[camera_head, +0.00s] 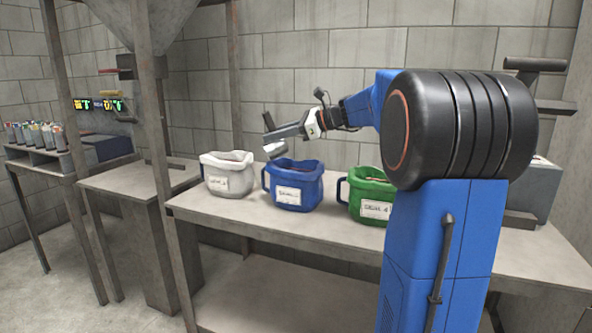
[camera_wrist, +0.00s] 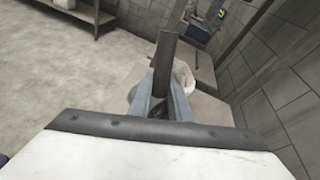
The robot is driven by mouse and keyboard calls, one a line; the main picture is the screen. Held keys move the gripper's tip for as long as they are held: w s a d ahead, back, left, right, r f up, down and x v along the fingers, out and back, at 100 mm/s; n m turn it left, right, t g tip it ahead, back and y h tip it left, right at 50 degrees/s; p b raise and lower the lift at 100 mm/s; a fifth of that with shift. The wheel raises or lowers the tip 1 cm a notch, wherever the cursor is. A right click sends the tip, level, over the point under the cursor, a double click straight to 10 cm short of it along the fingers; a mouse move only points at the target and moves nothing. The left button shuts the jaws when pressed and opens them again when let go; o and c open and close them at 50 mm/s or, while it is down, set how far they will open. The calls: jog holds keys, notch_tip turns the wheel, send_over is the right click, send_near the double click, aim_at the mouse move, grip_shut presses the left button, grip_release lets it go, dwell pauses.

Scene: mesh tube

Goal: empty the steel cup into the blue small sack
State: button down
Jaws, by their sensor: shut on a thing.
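My gripper (camera_head: 272,136) is at the end of my outstretched arm, above the bench, and is shut on the steel cup. The steel cup (camera_head: 274,149) shows as a small pale shape under the fingers, tilted, above the left part of the opening of the blue small sack. The blue small sack (camera_head: 297,194) stands upright on the bench with its top open and a white label on its front. Something dark lies in its mouth, too small to tell. In the wrist view my gripper (camera_wrist: 163,88) shows at the centre; I cannot make out the cup there.
A white sack (camera_head: 228,182) stands left of the blue one and shows in the wrist view (camera_wrist: 183,79). A green sack (camera_head: 371,193) stands to the right, near my arm. The bench (camera_head: 240,214) has clear space in front; a steel post (camera_head: 154,130) rises at its left.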

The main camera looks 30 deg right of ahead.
jog(key=shift+d+r, duration=0.15)
jog(key=shift+d, duration=0.15)
jog(key=shift+s+d+f+m+t+y, duration=0.15)
jog(key=shift+d+m+t+y, duration=0.1)
jog(key=shift+d, duration=0.15)
jog(key=shift+w+d+f+m+t+y, duration=0.1)
jog(key=shift+d+f+m+t+y, duration=0.1)
jog(key=shift+d+y, duration=0.15)
jog(key=shift+s+d+f+m+t+y, duration=0.1)
jog(key=shift+d+f+m+t+y, duration=0.1)
jog(key=shift+d, duration=0.25)
jog(key=shift+r+p, duration=0.1)
jog(key=shift+p, duration=0.2)
jog(key=shift+d+y, duration=0.25)
jog(key=shift+y, duration=0.05)
